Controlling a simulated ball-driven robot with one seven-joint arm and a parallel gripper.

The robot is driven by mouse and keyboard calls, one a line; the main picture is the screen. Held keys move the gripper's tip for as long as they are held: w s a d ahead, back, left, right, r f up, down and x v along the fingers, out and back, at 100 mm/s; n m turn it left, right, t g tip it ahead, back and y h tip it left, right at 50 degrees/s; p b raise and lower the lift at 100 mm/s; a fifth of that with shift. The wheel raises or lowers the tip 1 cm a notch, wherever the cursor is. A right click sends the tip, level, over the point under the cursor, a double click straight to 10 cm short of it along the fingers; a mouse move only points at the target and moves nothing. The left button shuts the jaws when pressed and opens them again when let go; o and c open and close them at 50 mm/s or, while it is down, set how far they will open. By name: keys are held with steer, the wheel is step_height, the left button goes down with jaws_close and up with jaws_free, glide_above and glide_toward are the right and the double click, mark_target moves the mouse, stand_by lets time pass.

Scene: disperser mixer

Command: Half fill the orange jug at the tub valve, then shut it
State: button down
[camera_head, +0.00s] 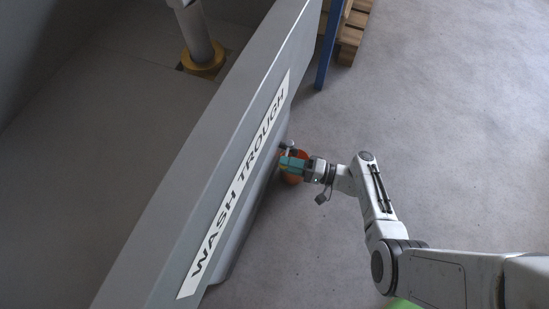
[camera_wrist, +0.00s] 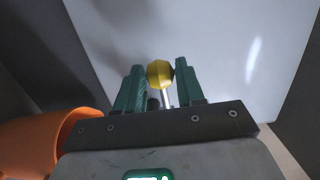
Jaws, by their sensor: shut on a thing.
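The orange jug (camera_head: 291,180) is beside the trough's outer wall in the head view, mostly covered by my gripper (camera_head: 291,163). The jug's side and open rim show at lower left in the wrist view (camera_wrist: 38,145); its inside and any liquid cannot be made out. In the wrist view my gripper (camera_wrist: 160,68) has its two green fingers around a yellow knob (camera_wrist: 160,73) on a short metal stem, shut on it. The knob appears to be the tub valve's handle. The valve's outlet is hidden, and I see no stream of liquid.
The large grey tub (camera_head: 165,185), labelled WASH TROUGH, fills the left of the head view. A blue post (camera_head: 328,45) and a wooden pallet (camera_head: 352,30) stand at the top. The grey floor (camera_head: 455,120) to the right is clear.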

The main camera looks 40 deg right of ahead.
steer(key=shift+s+d+n+g+y+b, duration=0.2)
steer(key=shift+d+n+g+y+b, duration=0.1)
steer(key=shift+n+g+y+b, duration=0.25)
steer(key=shift+s+d+n+g+y+b, duration=0.25)
steer(key=shift+n+g+y+b, duration=0.1)
steer(key=shift+n+g+y, duration=0.25)
steer(key=c, duration=0.8)
jaws_free()
steer(key=shift+d, duration=0.1)
steer(key=v, duration=1)
steer(key=shift+s+d, duration=0.15)
steer(key=shift+d, duration=0.15)
